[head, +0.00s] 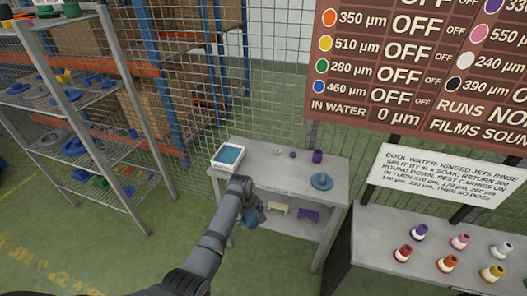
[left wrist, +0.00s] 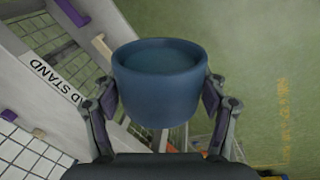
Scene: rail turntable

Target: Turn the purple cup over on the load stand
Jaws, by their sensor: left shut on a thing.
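The table with a light top (head: 265,178) stands ahead in the head view; in the left wrist view its edge carries a label (left wrist: 48,80) ending in "STAND". A purple cup (head: 318,157) stands on its top towards the back right. My left gripper (head: 258,211) is in front of the table, below its top. It is shut on a blue cup-shaped thing (left wrist: 160,85), which also shows in the head view (head: 250,221). In the left wrist view both fingers press its sides, and a round recess or fill shows at its top. My right gripper is not in view.
The tabletop bears a white tray with a blue inside (head: 228,156), a small purple piece (head: 293,154) and a blue lidlike disc (head: 321,181). Its lower shelf holds a purple piece (head: 308,214). A bench with coloured pieces is at right.

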